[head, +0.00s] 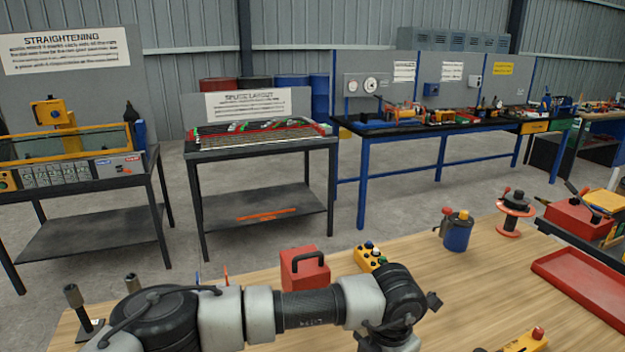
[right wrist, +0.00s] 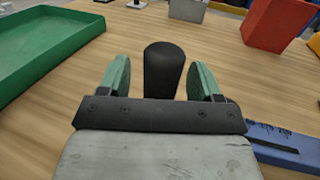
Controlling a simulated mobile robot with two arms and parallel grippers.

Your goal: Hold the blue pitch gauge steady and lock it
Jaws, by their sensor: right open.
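In the right wrist view a blue flat bar with dark marks (right wrist: 282,146) lies at the lower right, partly hidden by my gripper body. It may be the blue pitch gauge; I cannot tell for sure. My right gripper (right wrist: 160,78) is open, its two green-padded fingers apart. A black rounded handle (right wrist: 163,65) stands upright between or just beyond the fingers. Its base is hidden, and I cannot tell whether it touches them or belongs to the gauge. The head view shows an arm of mine across the bottom, but no gripper clearly.
On the wooden bench, the head view shows a red box with a handle (head: 304,274), a yellow button box (head: 370,257), a blue canister (head: 458,234), a spool (head: 514,212) and a red tray (head: 585,292). A green tray (right wrist: 45,55) is left in the wrist view.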

